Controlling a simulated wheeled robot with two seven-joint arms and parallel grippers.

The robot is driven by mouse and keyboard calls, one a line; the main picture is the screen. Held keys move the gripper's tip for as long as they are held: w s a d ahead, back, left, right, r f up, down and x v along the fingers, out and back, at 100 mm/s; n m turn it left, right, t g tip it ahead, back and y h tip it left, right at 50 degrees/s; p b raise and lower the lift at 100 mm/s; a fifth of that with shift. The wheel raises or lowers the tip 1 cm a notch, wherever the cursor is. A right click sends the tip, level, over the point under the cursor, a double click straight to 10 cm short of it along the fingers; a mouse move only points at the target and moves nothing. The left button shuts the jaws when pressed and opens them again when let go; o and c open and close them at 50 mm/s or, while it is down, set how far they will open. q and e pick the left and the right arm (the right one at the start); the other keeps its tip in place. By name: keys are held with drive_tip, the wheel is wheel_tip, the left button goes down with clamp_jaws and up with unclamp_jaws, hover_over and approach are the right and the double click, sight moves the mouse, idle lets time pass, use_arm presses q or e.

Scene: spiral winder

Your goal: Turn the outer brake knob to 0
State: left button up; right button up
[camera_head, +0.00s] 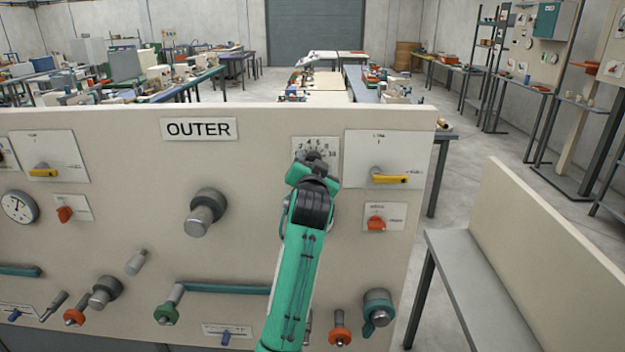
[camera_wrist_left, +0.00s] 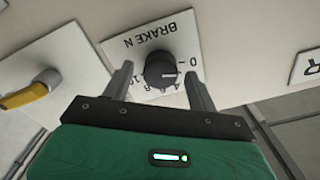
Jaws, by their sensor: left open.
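The brake knob (camera_wrist_left: 160,68) is a round black knob with a light mark, on a white dial plate (camera_wrist_left: 143,52) lettered "BRAKE N", which appears upside down in the left wrist view. A "0" is readable beside the knob; other numbers are partly hidden. In the head view the dial plate (camera_head: 328,146) shows on the panel right of the OUTER sign (camera_head: 198,129), with the knob largely hidden by my gripper. My left gripper (camera_head: 314,160) is open in front of it. In the wrist view its fingers appear on either side of the knob; contact is not clear.
A yellow-handled switch (camera_head: 389,178) is right of the dial, with a red switch (camera_head: 376,223) below it. A large grey knob (camera_head: 205,212) stands out left of my arm. Levers and coloured knobs line the lower panel. A grey bench (camera_head: 490,285) stands at right.

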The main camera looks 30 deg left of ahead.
use_arm(q)
drive_tip(key=b+v, duration=0.3)
drive_tip(key=v, duration=1)
